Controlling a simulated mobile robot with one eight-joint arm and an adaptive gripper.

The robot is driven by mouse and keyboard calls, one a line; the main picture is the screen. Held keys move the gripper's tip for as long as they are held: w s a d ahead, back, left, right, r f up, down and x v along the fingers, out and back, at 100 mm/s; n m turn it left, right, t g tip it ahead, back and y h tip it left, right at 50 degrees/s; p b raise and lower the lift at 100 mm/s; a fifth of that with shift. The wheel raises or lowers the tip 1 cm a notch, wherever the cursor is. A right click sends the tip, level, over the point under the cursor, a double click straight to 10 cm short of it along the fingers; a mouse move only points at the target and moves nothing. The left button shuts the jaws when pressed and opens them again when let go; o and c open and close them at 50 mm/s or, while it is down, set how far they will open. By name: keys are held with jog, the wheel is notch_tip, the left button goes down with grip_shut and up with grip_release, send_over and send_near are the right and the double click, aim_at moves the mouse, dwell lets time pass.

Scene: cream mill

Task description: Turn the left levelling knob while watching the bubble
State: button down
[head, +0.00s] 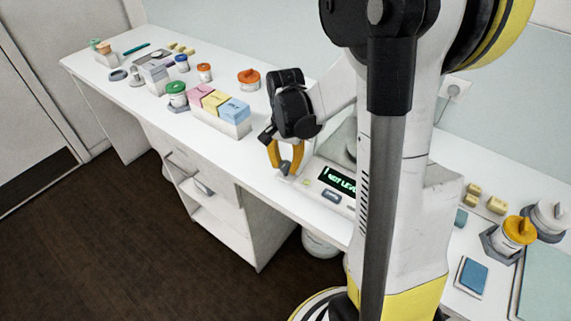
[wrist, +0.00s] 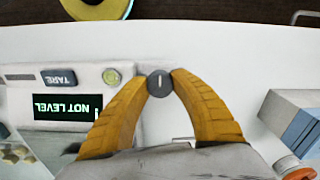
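The scale (head: 322,192) stands on the bench, and its display (wrist: 68,107) reads "NOT LEVEL" in green. The levelling knob (wrist: 160,84) is a small dark grey disc with a pale line, beside the scale's corner. My gripper (wrist: 160,79) has its two yellow fingers closed in on either side of the knob, and they appear to touch it. In the head view my gripper (head: 287,168) is low at the scale's left corner. The bubble level (wrist: 111,76) is a round yellow-green vial; the bubble's exact position is too small to tell.
A TARE button (wrist: 59,78) sits beside the display. A rack of pink, yellow and blue boxes (head: 220,121) stands left of my gripper. An orange-lidded jar (head: 519,231) and a blue pad (head: 472,276) are at the right. Bare bench lies in front of the knob.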

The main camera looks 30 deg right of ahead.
jog(key=shift+n, duration=0.3)
jog(key=n, duration=0.3)
jog(key=shift+n, duration=2.1)
jog(key=c, duration=1)
grip_release()
jog(key=shift+c, duration=0.2)
jog(key=shift+r, duration=0.15)
